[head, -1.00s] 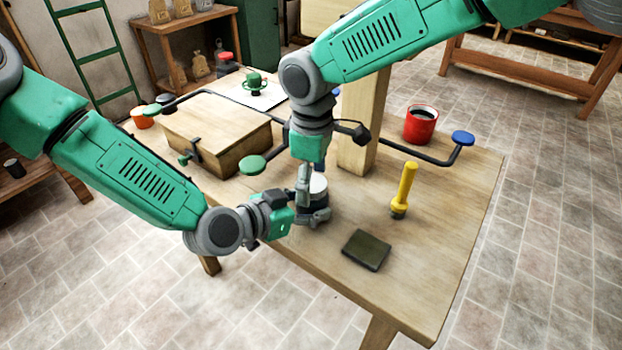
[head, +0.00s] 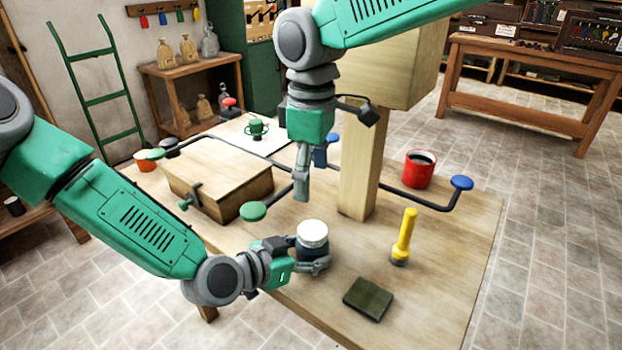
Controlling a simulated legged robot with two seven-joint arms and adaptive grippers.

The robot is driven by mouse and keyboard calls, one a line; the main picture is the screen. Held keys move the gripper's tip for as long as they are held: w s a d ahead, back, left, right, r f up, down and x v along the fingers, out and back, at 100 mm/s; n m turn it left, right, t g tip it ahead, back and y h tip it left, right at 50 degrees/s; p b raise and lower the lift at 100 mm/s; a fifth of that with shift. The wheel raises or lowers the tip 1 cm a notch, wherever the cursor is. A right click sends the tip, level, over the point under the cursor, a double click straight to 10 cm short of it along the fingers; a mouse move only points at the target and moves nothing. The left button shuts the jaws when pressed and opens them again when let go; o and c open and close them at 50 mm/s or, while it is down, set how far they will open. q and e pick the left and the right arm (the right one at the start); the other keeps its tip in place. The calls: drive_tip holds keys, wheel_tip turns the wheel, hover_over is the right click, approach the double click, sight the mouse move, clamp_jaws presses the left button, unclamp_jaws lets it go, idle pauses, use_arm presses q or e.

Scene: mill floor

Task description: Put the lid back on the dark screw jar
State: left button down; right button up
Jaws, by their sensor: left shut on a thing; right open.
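The dark screw jar (head: 313,249) stands upright near the front edge of the wooden table. A white lid (head: 312,231) is on top of it and looks level; I cannot tell how tightly it sits. My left gripper (head: 312,266) is shut around the jar's body from the left and hides part of it. My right gripper (head: 302,187) is open and empty, pointing down above and behind the jar, clear of the lid.
A wooden box (head: 215,178) stands left of the jar, with a green knob (head: 253,211) near it. A wooden post (head: 359,170) rises behind. A yellow-handled tool (head: 405,235), dark block (head: 368,298) and red mug (head: 419,169) are at the right.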

use_arm(q)
drive_tip(key=c, duration=0.5)
unclamp_jaws()
drive_tip(key=v, duration=1.2)
drive_tip(key=shift+w, duration=0.1)
